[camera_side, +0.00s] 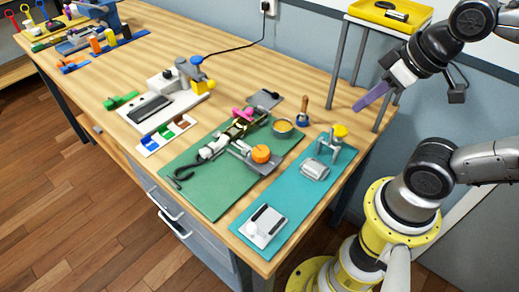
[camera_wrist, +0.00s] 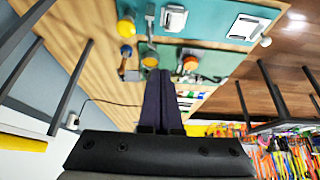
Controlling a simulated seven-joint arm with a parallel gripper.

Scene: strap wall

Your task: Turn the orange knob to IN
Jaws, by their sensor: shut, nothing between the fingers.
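The orange knob (camera_side: 261,154) is a round cap on a grey fixture at the right part of the green mat (camera_side: 210,195). In the wrist view an orange round shape (camera_wrist: 190,63), which looks like the same knob, lies just right of my fingertips, farther off. Any IN marking is too small to read. My gripper (camera_side: 357,107) has long purple fingers and is raised in the air at the right, well apart from the knob. In the wrist view the fingers of my gripper (camera_wrist: 160,72) lie side by side, shut and empty.
A teal mat (camera_side: 290,205) carries a yellow-topped stand (camera_side: 339,131), a grey block and a white plate (camera_side: 263,227). A raised yellow tray (camera_side: 390,14) on grey posts stands near my gripper. A wooden-handled tool (camera_side: 303,112) stands behind the knob. Other fixtures line the bench at left.

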